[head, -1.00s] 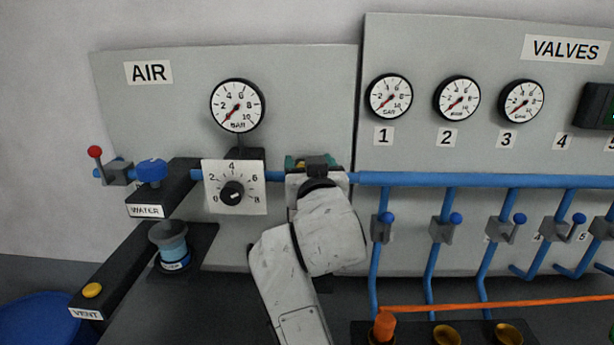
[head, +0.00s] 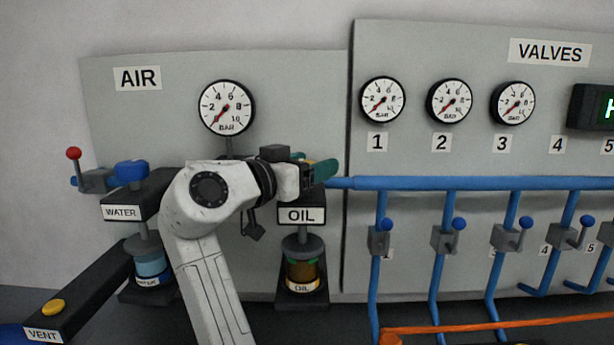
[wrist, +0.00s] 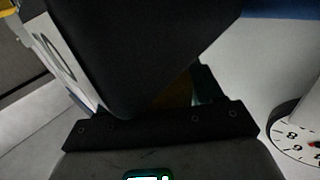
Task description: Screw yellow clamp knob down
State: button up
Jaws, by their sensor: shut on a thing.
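My gripper (head: 320,171), with green fingertips, is at the top of the oil unit, above the OIL label (head: 301,216). A small yellow patch, which looks like the yellow knob (head: 310,161), shows between the fingers. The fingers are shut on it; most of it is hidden. In the wrist view, a dark block fills the middle and covers most of the grip. A dim brownish-yellow sliver shows beside a green fingertip (wrist: 207,88). I cannot tell how far down the knob sits.
The oil bowl (head: 303,270) hangs below the label. A blue pipe (head: 430,184) runs right from beside my gripper. The air gauge (head: 227,107) is above left, the water unit (head: 150,262) left. Several valves with blue handles line the right panel (head: 450,60).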

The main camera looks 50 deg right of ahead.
jog(key=shift+m+g, duration=0.4)
jog(key=shift+g, duration=0.3)
jog(key=shift+g+b, duration=0.3)
jog(key=shift+g, duration=0.1)
jog(key=o, duration=1)
jog(key=shift+c, duration=0.2)
jog(key=w+a+b, duration=0.1)
jog(key=a, duration=0.9)
jog(key=shift+w+a, duration=0.2)
jog(key=shift+a, duration=0.15)
